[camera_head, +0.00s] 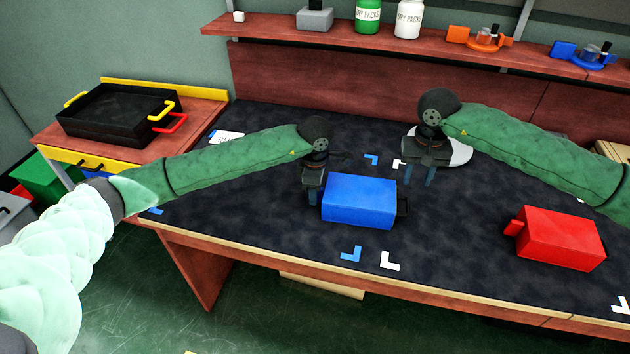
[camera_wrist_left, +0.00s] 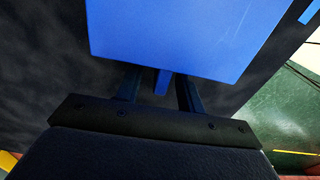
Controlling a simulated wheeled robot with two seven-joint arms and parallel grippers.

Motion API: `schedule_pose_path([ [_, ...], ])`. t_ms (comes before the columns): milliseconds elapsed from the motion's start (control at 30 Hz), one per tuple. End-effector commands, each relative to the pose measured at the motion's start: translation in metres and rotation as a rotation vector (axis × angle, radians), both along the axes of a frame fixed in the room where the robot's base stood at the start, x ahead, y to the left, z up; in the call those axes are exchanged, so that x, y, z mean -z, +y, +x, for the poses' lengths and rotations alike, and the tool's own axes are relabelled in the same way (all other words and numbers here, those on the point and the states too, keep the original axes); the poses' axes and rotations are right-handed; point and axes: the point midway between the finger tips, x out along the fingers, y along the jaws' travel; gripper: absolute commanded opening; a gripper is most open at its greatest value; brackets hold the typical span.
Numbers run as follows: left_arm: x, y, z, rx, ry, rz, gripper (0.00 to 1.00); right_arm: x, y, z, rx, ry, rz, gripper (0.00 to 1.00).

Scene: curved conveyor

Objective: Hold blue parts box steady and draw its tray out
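My left gripper (camera_head: 312,198) is at the box's left end. In the left wrist view its fingers (camera_wrist_left: 160,92) stand apart on either side of a narrow blue tab (camera_wrist_left: 163,83) that sticks out from the blue box (camera_wrist_left: 180,40). Gaps show between tab and fingers. My right gripper (camera_head: 418,176) is open and empty, its fingers pointing down, behind and to the right of the dark handle, apart from the box. The tray itself is not visible.
A red box (camera_head: 560,239) lies to the right on the table. Blue (camera_head: 351,254) and white (camera_head: 390,261) corner marks lie in front. A white rounded thing (camera_head: 460,152) is partly hidden behind my right gripper. A black tray (camera_head: 118,115) stands at left. A shelf (camera_head: 400,42) runs behind.

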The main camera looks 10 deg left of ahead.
Motion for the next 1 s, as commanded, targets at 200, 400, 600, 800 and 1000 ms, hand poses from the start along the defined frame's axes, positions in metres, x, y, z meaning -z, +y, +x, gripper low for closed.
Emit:
schedule_pose_path([
  [200, 0.019, 0.000, 0.000, 0.000, 0.000, -0.001, 0.38, 0.000, 0.000, 0.000, 0.000, 0.000, 0.000, 0.36],
  [400, 0.021, 0.000, 0.000, 0.001, -0.001, -0.001, 0.38, 0.000, 0.000, 0.000, 0.000, 0.000, 0.000, 0.36],
  [600, 0.021, 0.000, 0.000, 0.000, -0.001, -0.001, 0.11, 0.000, 0.000, 0.000, 0.000, 0.000, 0.000, 0.36],
  [800, 0.020, 0.000, 0.000, 0.000, -0.001, -0.001, 0.05, 0.000, 0.000, 0.000, 0.000, 0.000, 0.000, 0.36],
  [1000, 0.020, 0.000, 0.000, 0.000, -0.001, -0.001, 0.00, 0.000, 0.000, 0.000, 0.000, 0.000, 0.000, 0.36],
])
